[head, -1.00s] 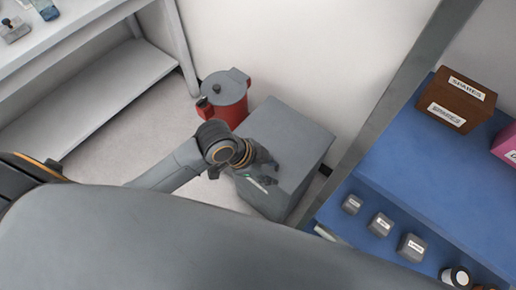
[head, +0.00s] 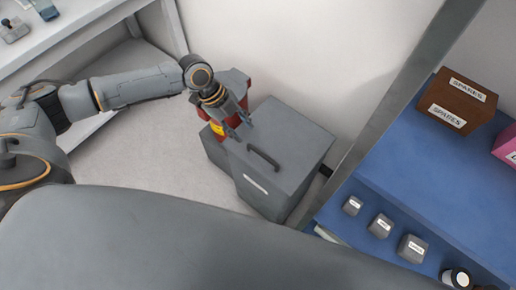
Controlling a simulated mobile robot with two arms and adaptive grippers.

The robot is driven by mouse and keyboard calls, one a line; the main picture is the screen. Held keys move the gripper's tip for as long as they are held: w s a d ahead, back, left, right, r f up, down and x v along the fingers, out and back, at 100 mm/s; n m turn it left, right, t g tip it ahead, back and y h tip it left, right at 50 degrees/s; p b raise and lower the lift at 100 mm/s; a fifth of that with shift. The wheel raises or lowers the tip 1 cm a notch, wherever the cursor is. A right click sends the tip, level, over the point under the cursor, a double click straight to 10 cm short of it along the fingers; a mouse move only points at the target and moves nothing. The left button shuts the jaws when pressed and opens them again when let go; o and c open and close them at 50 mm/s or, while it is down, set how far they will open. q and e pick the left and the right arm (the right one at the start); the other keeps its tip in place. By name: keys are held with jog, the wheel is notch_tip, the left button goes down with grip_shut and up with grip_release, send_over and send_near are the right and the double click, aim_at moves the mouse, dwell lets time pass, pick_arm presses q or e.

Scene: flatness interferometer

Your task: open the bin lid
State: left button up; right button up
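A red bin (head: 240,92) with a grey lid (head: 237,76) stands against the wall, left of and behind a grey box. My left arm and gripper cover much of the bin and its lid, and a yellow label (head: 217,128) shows on its front. The grey box (head: 300,135) has a closed top with a dark bar handle (head: 263,160) and a white label (head: 256,184) on the near side. My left gripper (head: 239,130) points down, its fingers apart and empty, near the box's back left corner, left of the handle and apart from it. My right gripper is out of view.
A blue shelf (head: 410,195) holds a brown spares box (head: 457,100), a pink box (head: 505,145) and small grey blocks (head: 381,225). A grey post (head: 385,105) stands right of the box. A white bench (head: 75,30) is at the upper left. Floor (head: 155,165) left of the box is clear.

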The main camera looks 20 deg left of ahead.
aim_at(261, 153)
pick_arm(q)
jog(key=x, duration=1.2)
grip_shut()
